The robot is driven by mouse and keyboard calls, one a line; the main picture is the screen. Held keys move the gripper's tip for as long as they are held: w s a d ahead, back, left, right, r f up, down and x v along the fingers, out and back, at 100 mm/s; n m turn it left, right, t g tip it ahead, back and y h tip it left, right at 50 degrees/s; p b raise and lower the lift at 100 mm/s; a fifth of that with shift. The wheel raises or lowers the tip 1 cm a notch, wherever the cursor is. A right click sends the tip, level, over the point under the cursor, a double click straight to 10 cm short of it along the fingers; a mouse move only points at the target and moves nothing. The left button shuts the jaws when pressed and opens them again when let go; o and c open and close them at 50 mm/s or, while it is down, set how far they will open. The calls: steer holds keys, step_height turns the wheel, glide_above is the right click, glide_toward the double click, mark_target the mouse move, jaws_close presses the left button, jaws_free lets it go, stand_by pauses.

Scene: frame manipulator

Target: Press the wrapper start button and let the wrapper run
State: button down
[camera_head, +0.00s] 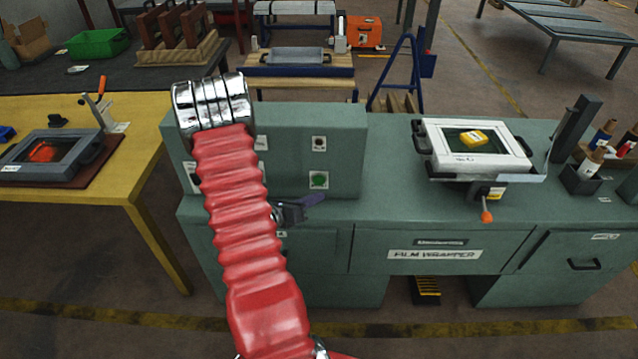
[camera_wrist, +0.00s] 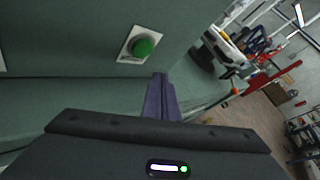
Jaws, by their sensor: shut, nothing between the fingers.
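The green start button (camera_head: 319,180) sits on a pale square plate on the front of the green wrapper housing (camera_head: 342,130). In the wrist view the button (camera_wrist: 143,46) is above and a little left of the fingertips. My gripper (camera_head: 313,200) is shut and empty, with its purple fingers just below the button in the head view. The shut fingers also show in the wrist view (camera_wrist: 161,82). A visible space lies between fingertips and button; I cannot tell the exact depth. The film wrapper bench (camera_head: 400,237) carries a white framed tray (camera_head: 435,150) with a yellow block (camera_head: 486,137).
A second, dark button (camera_head: 319,143) is above the green one. A yellow table (camera_head: 130,180) with a dark framed tray stands at left.

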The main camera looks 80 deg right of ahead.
mark_target(319, 181)
steer(key=shift+w+d, duration=0.2)
steer(key=shift+d, duration=0.6)
steer(key=shift+w+d, duration=0.2)
steer(key=shift+d, duration=0.6)
